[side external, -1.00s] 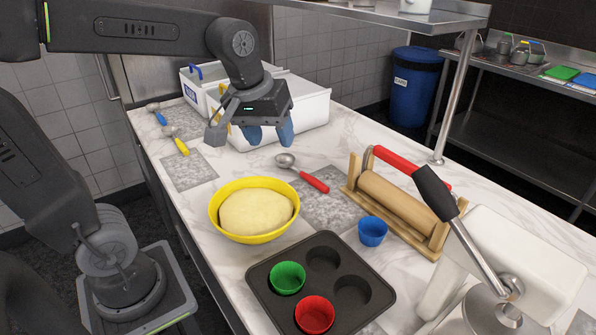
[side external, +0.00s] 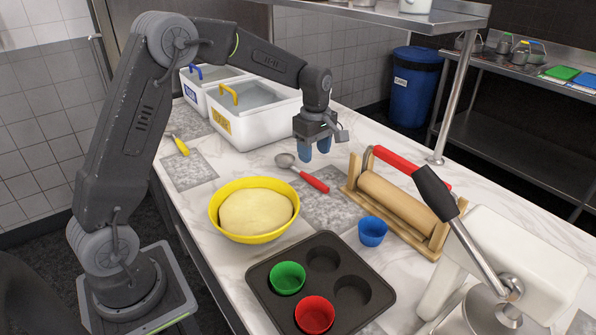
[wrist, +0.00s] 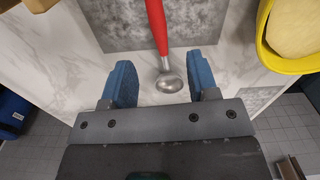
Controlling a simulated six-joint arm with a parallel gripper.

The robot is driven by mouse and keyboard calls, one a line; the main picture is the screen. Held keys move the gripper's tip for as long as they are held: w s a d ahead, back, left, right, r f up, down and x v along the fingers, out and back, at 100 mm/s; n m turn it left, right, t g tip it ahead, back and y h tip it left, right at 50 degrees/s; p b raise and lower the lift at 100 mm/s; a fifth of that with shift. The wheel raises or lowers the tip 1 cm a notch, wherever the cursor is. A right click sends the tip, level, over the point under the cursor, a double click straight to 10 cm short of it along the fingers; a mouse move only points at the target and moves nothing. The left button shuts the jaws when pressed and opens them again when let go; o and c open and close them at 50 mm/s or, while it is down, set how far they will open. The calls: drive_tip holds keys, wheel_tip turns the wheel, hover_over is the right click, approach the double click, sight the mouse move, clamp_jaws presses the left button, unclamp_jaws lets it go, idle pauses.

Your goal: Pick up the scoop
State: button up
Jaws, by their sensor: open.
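The scoop has a red handle and a round metal bowl; in the side external view the scoop (side external: 315,182) lies on the marble counter behind the yellow bowl. My gripper (side external: 316,152) has blue fingertips pointing down and hangs above the counter just behind the scoop. In the wrist view the scoop (wrist: 158,27) shows with its metal bowl end between and ahead of the fingers. My gripper (wrist: 160,82) is open and empty there, with the fingers apart on either side of that bowl. Nothing is touching the scoop as far as I can see.
A yellow bowl of dough (side external: 222,226) stands in front of the scoop. A wooden rolling-pin stand (side external: 395,212) is to its right, with a blue cup (side external: 373,232) nearby. White bins (side external: 255,125) stand behind. A muffin tin (side external: 262,262) is in front.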

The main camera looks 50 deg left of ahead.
sight(313, 178)
wheel_tip(313, 178, down, 9)
drive_tip(key=shift+w+a+r, duration=0.1)
drive_tip(key=shift+a, duration=0.05)
idle(0.4)
drive_tip(key=c, duration=1)
wheel_tip(313, 178, up, 10)
idle(0.3)
